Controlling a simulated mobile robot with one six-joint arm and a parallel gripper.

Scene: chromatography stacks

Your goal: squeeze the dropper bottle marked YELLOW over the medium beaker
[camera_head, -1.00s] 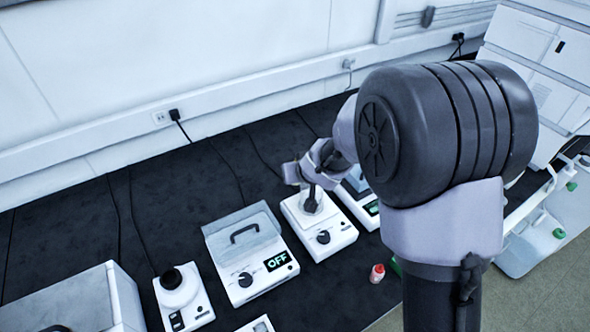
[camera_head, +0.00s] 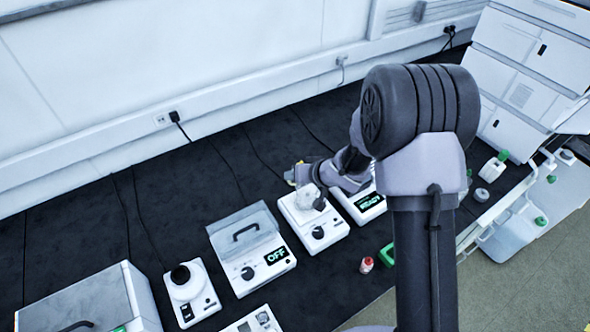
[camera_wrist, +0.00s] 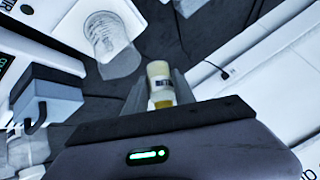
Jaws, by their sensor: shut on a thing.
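My gripper (camera_wrist: 161,88) is shut on a small pale bottle with a yellow band (camera_wrist: 159,72), which stands between the two fingers in the wrist view. Its lettering is not readable, and I cannot tell which end is its nozzle. In the head view my gripper (camera_head: 296,174) is behind the white stirrer, with a speck of yellow at its tip. A clear beaker (camera_head: 307,196) sits on that stirrer, just in front of my gripper. A clear graduated beaker (camera_wrist: 104,34) shows left of the bottle in the wrist view, apart from it. I cannot tell its size class.
A device reading READY (camera_head: 368,202) stands right of the stirrer (camera_head: 318,232). A lidded device reading OFF (camera_head: 250,250) is to its left. A small red bottle (camera_head: 366,265) and a green item (camera_head: 387,255) are at the front. Dark bench behind is clear except for cables.

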